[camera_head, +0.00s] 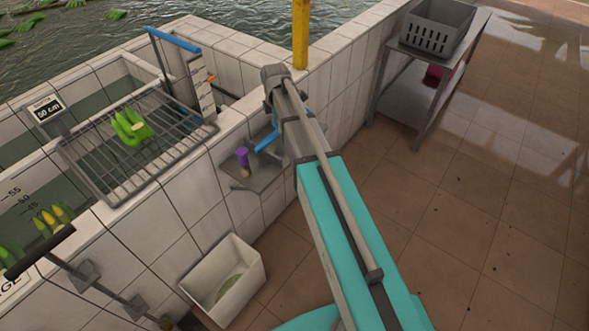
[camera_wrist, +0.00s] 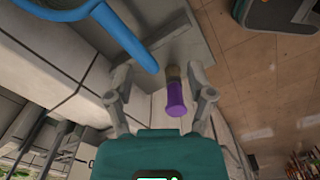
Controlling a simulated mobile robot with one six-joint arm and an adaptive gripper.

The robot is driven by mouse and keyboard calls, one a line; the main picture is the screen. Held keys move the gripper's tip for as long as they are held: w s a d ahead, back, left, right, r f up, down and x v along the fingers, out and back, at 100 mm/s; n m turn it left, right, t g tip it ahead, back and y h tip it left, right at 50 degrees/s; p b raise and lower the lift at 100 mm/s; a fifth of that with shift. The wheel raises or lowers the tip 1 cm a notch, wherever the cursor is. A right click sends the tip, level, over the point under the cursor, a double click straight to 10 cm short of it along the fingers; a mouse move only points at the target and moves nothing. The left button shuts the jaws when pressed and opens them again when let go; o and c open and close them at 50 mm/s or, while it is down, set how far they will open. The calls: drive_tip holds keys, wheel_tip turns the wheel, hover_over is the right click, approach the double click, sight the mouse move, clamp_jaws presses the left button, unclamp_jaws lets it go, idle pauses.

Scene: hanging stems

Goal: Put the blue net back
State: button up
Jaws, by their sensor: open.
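The blue net (camera_wrist: 118,30) shows in the wrist view as a blue stem with part of a curved hoop, cut off at the top left edge. In the head view a short blue piece (camera_head: 267,141) shows over a grey wall shelf (camera_head: 252,179), beside my arm. My gripper (camera_wrist: 158,75) is open, its two grey fingers apart and nothing held. A purple-handled thing (camera_wrist: 175,97) shows between the fingers, apart from both; it also stands on the shelf in the head view (camera_head: 243,156).
A white bin (camera_head: 258,266) stands on the floor below. A metal table (camera_head: 402,101) with a grey crate (camera_head: 437,24) stands at the upper right. The brown floor at right is clear.

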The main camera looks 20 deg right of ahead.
drive_tip(key=s+m, duration=1.9)
drive_tip(key=s, duration=0.3)
drive_tip(key=shift+a, duration=0.15)
